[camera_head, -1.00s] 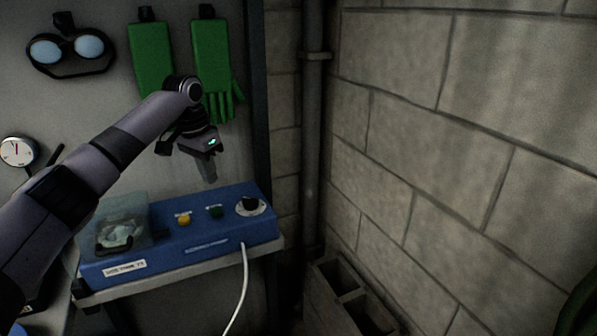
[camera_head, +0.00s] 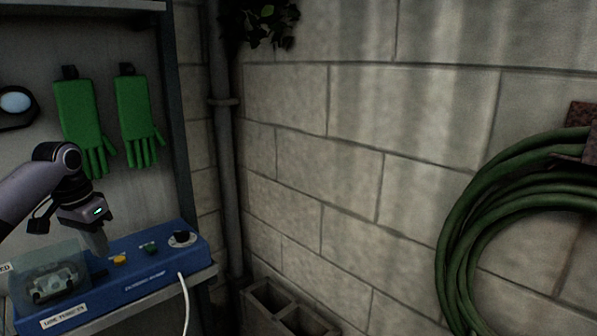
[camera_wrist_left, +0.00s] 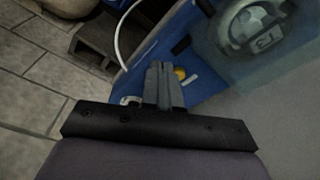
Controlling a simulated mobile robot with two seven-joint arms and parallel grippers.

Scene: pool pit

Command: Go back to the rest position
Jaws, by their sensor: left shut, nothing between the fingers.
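My left gripper (camera_head: 97,240) comes in from the left in the head view, pointing down just above the blue control box. Its fingers are together and empty; they also show in the left wrist view (camera_wrist_left: 160,72). I cannot tell whether the fingertips touch the box. My right gripper is not in view.
Green gloves (camera_head: 138,115) and goggles (camera_head: 14,101) hang on the back panel. A pipe (camera_head: 226,150) runs up the corner, with hollow concrete blocks (camera_head: 290,308) below. A coiled green hose (camera_head: 465,235) hangs on the right wall. A white cable (camera_head: 184,300) hangs from the box.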

